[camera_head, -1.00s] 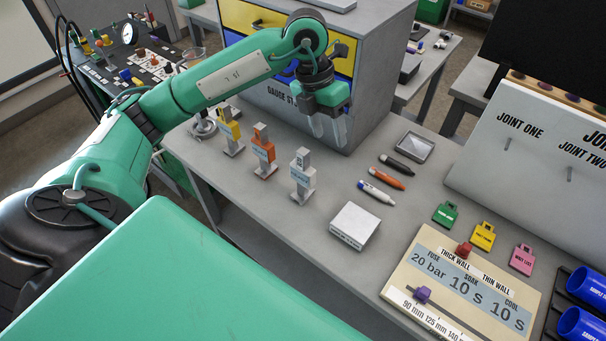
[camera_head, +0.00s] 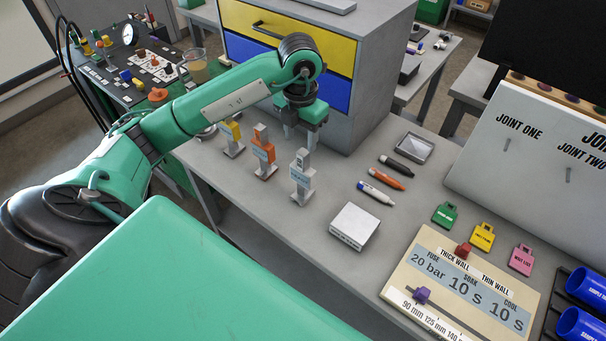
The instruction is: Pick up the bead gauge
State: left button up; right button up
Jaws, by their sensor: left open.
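Three upright gauge-like pieces stand in a row on the grey bench: a yellow one (camera_head: 232,138), an orange one (camera_head: 264,153) and a grey one (camera_head: 301,178). Their labels are too small to read, so I cannot tell which is the bead gauge. My left gripper (camera_head: 301,138) points down just behind the grey piece and to the right of the orange one, in front of the drawer cabinet. It is open and empty. Whether it touches the grey piece cannot be told; its fingertips are partly hard to see. My right gripper is not in view.
The cabinet (camera_head: 375,75) with yellow and blue drawers stands close behind my gripper. A white box (camera_head: 354,227), several markers and a small grey tray (camera_head: 412,148) lie to the right. A settings board (camera_head: 455,290) and colored tags lie further right. Bench between the pieces and markers is clear.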

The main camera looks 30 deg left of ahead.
aim_at(303, 152)
pick_arm(q)
jog(key=shift+f, duration=0.45)
jog(key=shift+d+f+p, duration=0.15)
jog(key=shift+f+p, duration=0.35)
jog(key=shift+p, duration=0.05)
jog(key=f, duration=0.1)
jog(key=f+p, duration=0.1)
jog(key=f, duration=0.1)
jog(key=shift+s+d+f, duration=0.1)
jog(key=shift+d, duration=0.1)
jog(key=shift+f+p, duration=0.3)
jog(key=shift+f, duration=0.2)
grip_shut()
